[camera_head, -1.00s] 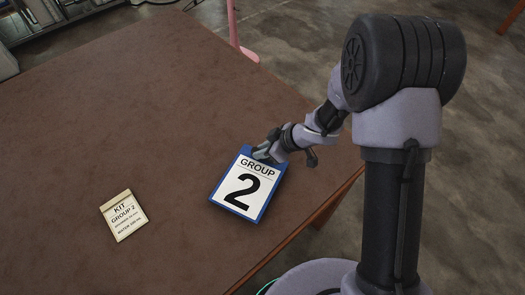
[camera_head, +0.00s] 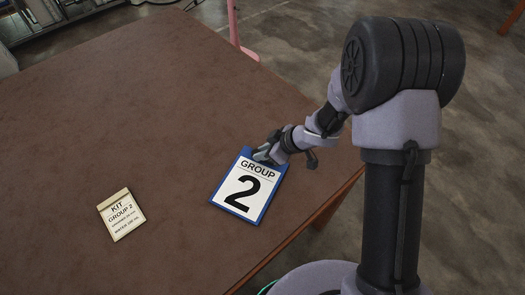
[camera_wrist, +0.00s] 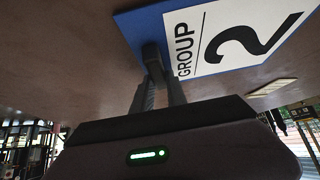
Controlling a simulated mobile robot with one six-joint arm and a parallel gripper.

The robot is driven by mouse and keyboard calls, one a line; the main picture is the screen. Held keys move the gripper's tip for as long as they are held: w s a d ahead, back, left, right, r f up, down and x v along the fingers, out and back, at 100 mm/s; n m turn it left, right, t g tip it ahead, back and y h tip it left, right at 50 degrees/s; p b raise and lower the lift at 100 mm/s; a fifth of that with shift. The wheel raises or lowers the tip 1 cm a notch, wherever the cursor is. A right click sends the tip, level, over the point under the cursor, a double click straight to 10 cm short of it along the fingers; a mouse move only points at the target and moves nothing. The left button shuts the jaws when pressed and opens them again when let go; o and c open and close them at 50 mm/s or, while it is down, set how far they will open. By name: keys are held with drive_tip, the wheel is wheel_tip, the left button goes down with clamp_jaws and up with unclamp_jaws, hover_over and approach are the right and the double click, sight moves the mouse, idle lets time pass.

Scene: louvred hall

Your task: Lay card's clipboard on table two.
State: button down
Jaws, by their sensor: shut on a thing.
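A blue clipboard (camera_head: 250,188) with a white sheet reading "GROUP 2" is over the brown table (camera_head: 130,100), near its right edge. It looks flat and close to the tabletop; I cannot tell whether it touches. My gripper (camera_head: 264,155) is shut on its top edge. The wrist view also shows the clipboard (camera_wrist: 222,40) with my gripper (camera_wrist: 154,58) on its edge beside the word "GROUP". A cream card (camera_head: 121,214) reading "KIT GROUP 2", with smaller lines below, lies on the table left of the clipboard. Its small print is hard to read.
The table is bare around the card and across its far part. A pink post-like object (camera_head: 235,25) stands beyond the table's far edge. Shelving (camera_head: 40,15) is at the top left. Open floor (camera_head: 300,60) lies to the right.

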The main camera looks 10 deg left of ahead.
drive_tip(key=shift+f, duration=0.1)
drive_tip(key=c, duration=1.3)
unclamp_jaws()
drive_tip(key=shift+o, duration=0.2)
